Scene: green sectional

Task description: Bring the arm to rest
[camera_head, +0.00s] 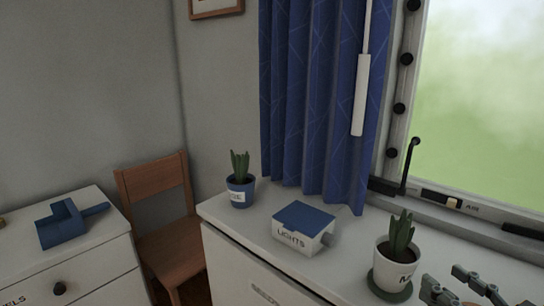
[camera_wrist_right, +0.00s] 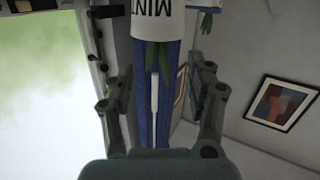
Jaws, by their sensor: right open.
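My right gripper (camera_head: 472,292) is at the lower right edge of the head view, partly cut off, just right of a white labelled pot (camera_head: 388,274) with a green plant. In the right wrist view my right gripper (camera_wrist_right: 163,80) has its two fingers spread wide, with nothing held between them. In that view a white pot (camera_wrist_right: 157,18) lettered "MIN" appears upside down at the top, its leaves hanging toward the gap between the fingers. The pot stands upright on a green saucer (camera_head: 375,284). My left gripper is not in view.
A white box with a blue lid (camera_head: 304,218) marked "LIGHTS" and a blue plant pot (camera_head: 240,192) stand on the white cabinet (camera_head: 236,234). A window and blue curtain (camera_head: 315,110) are behind. A wooden chair (camera_head: 165,235) and a drawer unit with a blue object (camera_head: 62,226) are left.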

